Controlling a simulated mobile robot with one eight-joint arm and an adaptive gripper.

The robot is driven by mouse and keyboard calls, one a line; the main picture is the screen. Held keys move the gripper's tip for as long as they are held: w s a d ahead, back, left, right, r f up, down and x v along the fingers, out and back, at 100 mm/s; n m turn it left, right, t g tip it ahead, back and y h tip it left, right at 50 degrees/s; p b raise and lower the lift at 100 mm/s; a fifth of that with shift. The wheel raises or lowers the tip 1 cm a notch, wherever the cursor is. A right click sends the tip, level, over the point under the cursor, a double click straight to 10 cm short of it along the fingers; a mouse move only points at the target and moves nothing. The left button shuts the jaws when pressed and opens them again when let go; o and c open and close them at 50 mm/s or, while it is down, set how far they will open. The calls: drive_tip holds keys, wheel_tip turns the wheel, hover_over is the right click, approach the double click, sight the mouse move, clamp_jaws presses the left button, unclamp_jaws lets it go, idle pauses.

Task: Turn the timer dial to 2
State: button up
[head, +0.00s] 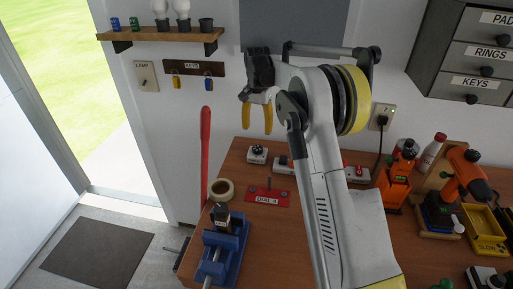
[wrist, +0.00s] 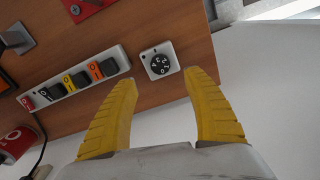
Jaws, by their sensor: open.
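The timer dial (head: 257,154) is a small white square box with a round black knob, at the back of the wooden bench. In the wrist view the timer dial (wrist: 160,62) shows pale marks on its black face, too small to read surely. My gripper (head: 257,118) is open and empty, its yellow fingers pointing down above the timer. In the wrist view my gripper (wrist: 162,78) has its fingertips apart, with the dial just beyond them and between their lines. I see no contact. The number the dial points to cannot be told.
A white power strip (wrist: 75,80) with several coloured switches lies beside the timer. A red plate marked DIAL A (head: 268,197), a tape roll (head: 222,189) and a blue vise (head: 222,245) are nearer. A shelf (head: 160,36) and key rack (head: 194,68) hang on the wall.

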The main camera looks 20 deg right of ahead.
sight(257, 148)
wheel_tip(257, 148, down, 10)
drive_tip(key=b, duration=0.2)
drive_tip(key=shift+f+b, duration=0.15)
drive_tip(key=shift+b, duration=0.15)
drive_tip(key=c, duration=1.2)
